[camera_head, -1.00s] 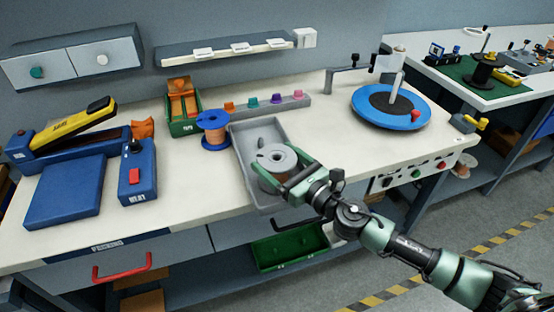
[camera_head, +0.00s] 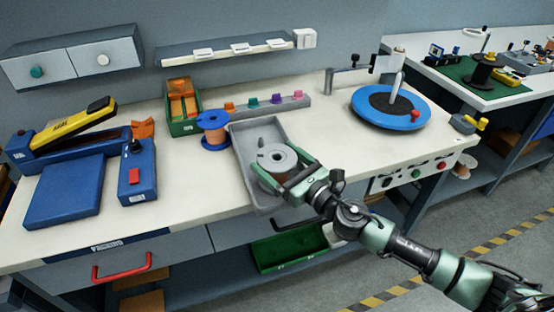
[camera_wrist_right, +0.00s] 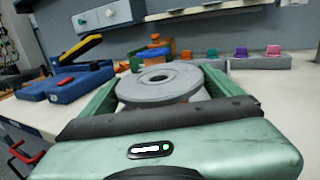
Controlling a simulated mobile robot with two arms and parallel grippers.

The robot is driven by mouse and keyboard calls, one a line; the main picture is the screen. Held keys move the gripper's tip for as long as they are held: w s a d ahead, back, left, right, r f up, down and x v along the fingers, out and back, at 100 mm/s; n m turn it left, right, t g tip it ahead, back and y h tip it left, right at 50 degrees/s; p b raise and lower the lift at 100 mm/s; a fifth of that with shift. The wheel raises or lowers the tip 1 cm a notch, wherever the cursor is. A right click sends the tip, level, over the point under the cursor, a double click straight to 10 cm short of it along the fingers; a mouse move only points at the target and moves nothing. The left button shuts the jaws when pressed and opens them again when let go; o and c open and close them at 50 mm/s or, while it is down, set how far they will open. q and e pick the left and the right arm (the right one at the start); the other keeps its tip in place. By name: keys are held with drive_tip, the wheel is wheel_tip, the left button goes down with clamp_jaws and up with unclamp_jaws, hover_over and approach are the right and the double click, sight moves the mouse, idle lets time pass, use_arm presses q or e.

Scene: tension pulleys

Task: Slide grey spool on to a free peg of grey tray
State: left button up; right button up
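The grey spool (camera_head: 277,160), with copper wire under its grey top flange, is at the front part of the grey tray (camera_head: 243,150). In the right wrist view the spool (camera_wrist_right: 160,82) sits between the two green fingers. My right gripper (camera_head: 284,172) is around the spool, one finger on each side, and looks shut on it. A short grey peg (camera_head: 261,142) shows in the tray behind the spool. Whether the spool is on a peg or held above the tray floor is hidden. My left gripper is not in view.
A blue spool (camera_head: 213,128) stands just left of the tray. An orange-and-green bin (camera_head: 182,108) and a rail of coloured knobs (camera_head: 268,104) are behind. A blue turntable (camera_head: 391,108) stands right. Blue equipment (camera_head: 66,190) is at left.

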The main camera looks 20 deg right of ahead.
drive_tip(key=shift+s+f, duration=0.35)
drive_tip(key=shift+f, duration=0.3)
drive_tip(key=b+v, duration=0.2)
drive_tip(key=v, duration=0.4)
drive_tip(key=shift+s+d+r, duration=0.1)
drive_tip(key=shift+d+r, duration=0.1)
drive_tip(key=shift+s+d+r+b, duration=0.1)
drive_tip(key=shift+s+d+b, duration=0.05)
drive_tip(key=shift+s+b, duration=0.2)
drive_tip(key=shift+r, duration=0.15)
